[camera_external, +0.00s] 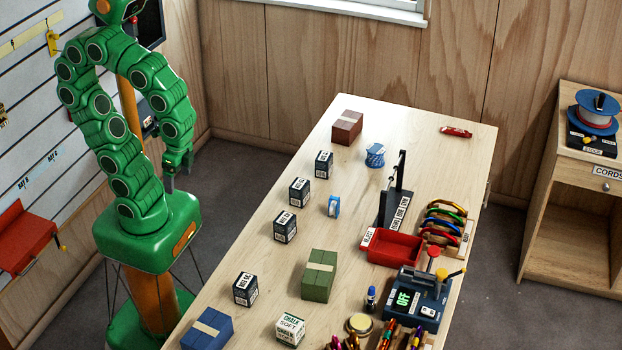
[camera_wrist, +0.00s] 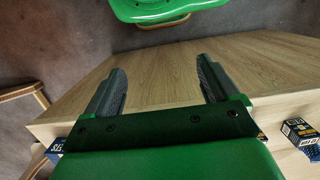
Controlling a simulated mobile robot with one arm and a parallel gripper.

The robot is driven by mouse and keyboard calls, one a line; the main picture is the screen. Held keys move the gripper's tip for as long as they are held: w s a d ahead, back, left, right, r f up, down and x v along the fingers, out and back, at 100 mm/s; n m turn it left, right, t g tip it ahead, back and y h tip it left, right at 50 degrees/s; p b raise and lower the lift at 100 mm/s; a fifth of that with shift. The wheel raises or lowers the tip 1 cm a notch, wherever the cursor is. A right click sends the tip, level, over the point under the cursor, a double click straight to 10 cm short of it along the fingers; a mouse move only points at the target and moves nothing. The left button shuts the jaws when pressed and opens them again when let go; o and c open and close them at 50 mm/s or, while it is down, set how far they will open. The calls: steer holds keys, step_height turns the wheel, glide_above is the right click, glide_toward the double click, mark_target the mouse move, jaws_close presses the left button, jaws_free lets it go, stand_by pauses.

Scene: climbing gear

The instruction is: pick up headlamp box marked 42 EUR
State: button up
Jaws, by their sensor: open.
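Several small dark boxes with white printed labels stand in a row along the near-left side of the table: the farthest dark box (camera_external: 324,164), a second dark box (camera_external: 299,191), a third dark box (camera_external: 285,227) and the nearest dark box (camera_external: 246,289). The print is too small to tell which is marked 42 EUR. My gripper (camera_external: 170,184) hangs off the table's left edge, left of these boxes and apart from them. In the wrist view my gripper (camera_wrist: 160,80) is open, with nothing between its fingers. A labelled box (camera_wrist: 302,136) shows at that view's right edge.
The wooden table (camera_external: 262,255) also holds a brown block (camera_external: 347,127), a green block (camera_external: 319,275), a blue block (camera_external: 207,329), a white chalk box (camera_external: 290,329), a blue spool (camera_external: 375,155) and a red tray (camera_external: 394,249). Bare tabletop lies between the dark boxes.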

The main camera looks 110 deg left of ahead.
steer(key=shift+c, duration=0.6)
